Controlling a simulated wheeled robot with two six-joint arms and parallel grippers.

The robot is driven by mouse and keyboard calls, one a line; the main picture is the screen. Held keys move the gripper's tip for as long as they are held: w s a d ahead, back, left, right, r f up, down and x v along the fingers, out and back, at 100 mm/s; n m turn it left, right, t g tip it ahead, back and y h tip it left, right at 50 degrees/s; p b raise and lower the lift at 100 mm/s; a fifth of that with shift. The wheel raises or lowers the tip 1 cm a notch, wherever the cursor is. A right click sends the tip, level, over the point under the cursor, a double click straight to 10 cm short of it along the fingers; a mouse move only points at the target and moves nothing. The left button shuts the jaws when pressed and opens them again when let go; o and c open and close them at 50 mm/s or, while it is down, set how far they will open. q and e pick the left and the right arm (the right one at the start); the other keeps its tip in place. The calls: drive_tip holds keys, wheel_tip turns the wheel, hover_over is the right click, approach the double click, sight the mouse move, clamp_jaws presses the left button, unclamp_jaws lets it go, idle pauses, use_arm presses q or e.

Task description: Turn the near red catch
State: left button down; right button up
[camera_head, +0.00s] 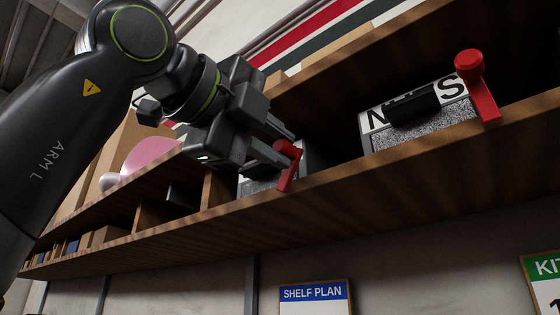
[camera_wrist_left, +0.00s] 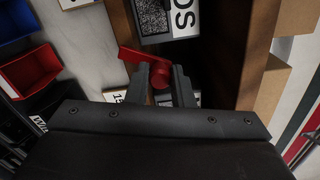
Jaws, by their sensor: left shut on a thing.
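A red catch (camera_head: 289,172) sits at the front of the shelf in the middle of the head view, its lever pointing down. My left gripper (camera_head: 284,146) is shut on its round knob, one finger on each side. In the left wrist view the same catch (camera_wrist_left: 133,55) shows between the fingertips (camera_wrist_left: 161,82), its lever reaching out to the left. A second red catch (camera_head: 484,98) stands farther right in the head view, apart from the gripper. The gripper and catch partly hide the block behind them.
The wooden shelf edge (camera_head: 350,185) runs below the catches. A speckled block with a black handle (camera_head: 413,106) and large letters stands behind the right catch. A pink object (camera_head: 150,153) is at the left. Red (camera_wrist_left: 30,70) and blue bins show in the wrist view.

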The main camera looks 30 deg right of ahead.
use_arm(q)
drive_tip(key=shift+w+a+r+n+b, duration=0.15)
drive_tip(key=shift+w+n+b, duration=0.25)
drive_tip(key=shift+n, duration=0.6)
drive_tip(key=shift+w+a+n+b, duration=0.1)
drive_tip(key=shift+w+n+b, duration=0.3)
drive_tip(key=shift+n, duration=0.6)
drive_tip(key=shift+w+a+r+n+b, duration=0.15)
drive_tip(key=shift+n+b, duration=0.4)
drive_tip(key=shift+n, duration=0.45)
drive_tip(key=shift+f, duration=0.1)
drive_tip(key=c, duration=1.3)
unclamp_jaws()
drive_tip(key=shift+w, duration=0.1)
drive_tip(key=shift+o, duration=0.2)
drive_tip(key=shift+a, duration=0.1)
